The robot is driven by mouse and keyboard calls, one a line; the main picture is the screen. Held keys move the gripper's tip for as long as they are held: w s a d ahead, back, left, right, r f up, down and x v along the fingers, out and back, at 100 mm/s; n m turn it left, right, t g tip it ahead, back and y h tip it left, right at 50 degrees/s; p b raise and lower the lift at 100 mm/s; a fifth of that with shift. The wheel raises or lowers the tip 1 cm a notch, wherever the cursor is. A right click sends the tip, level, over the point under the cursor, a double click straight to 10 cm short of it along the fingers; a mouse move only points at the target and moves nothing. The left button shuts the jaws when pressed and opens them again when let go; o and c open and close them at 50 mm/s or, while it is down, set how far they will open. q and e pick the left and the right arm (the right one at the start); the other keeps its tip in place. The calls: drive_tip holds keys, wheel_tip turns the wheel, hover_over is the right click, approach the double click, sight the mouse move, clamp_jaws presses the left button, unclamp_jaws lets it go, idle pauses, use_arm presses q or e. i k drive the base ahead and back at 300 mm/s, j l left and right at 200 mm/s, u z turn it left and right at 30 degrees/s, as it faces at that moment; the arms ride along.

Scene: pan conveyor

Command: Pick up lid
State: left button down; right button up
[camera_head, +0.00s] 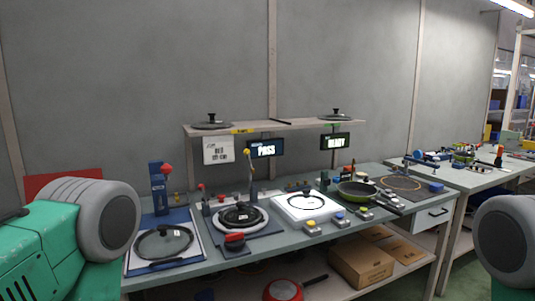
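Several lids are in view, and I cannot tell which one the task means. One dark lid with a black knob (211,123) lies at the left end of the raised shelf. Another dark lid (336,115) lies at the shelf's right end. A glass lid with a dark rim (163,242) lies on the white-and-blue station at the table's left. A round black lid-like piece (240,216) sits on the round fixture beside it. My left and right arms show at the picture's sides, away from the lids; neither gripper is in view.
The workbench (285,250) is crowded with fixtures and buttons. A green pan (357,191) sits at the right, beside a white square station (305,204). The raised shelf (280,126) stands over the back. A cardboard box (362,262) and red pan (283,290) are below.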

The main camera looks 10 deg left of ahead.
sight(240, 215)
drive_tip(key=i+j+z, duration=0.25)
drive_tip(key=i, duration=0.15)
drive_tip(key=i+j+z, duration=0.25)
drive_tip(key=i, duration=0.15)
